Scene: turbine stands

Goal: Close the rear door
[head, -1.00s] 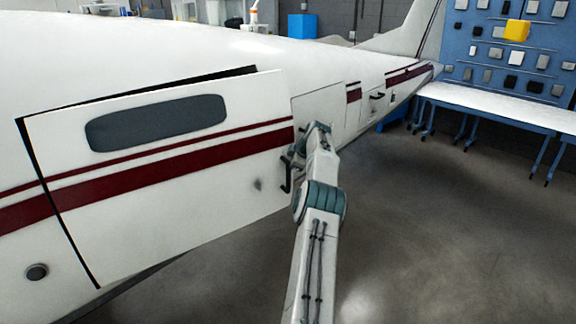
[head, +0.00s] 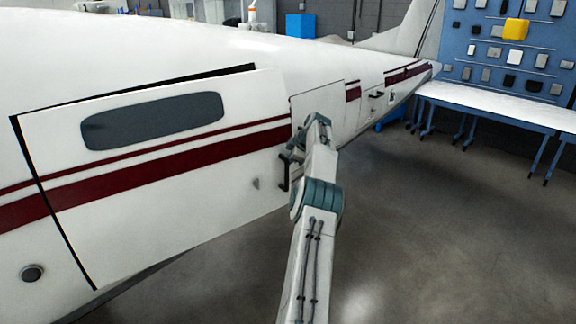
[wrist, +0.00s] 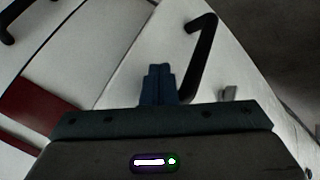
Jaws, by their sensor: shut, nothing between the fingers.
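The rear door (head: 190,188) is a white panel with a dark window and dark red stripes on the aircraft's side. Its right end stands out from the fuselage, so it looks ajar, and a dark gap runs along its left and top edges. A black handle (head: 284,172) is at its right end. My gripper (head: 291,152) is beside that right end, partly hidden by my arm. In the wrist view my gripper (wrist: 160,80) is shut and empty, just left of a black bar handle (wrist: 200,55). I cannot tell whether they touch.
The white fuselage (head: 165,40) runs back to the tail, with a smaller handled panel (head: 371,100) behind my arm. A white-topped workbench (head: 500,106) and a blue tool board (head: 505,60) stand at the right. The grey floor (head: 430,230) between is clear.

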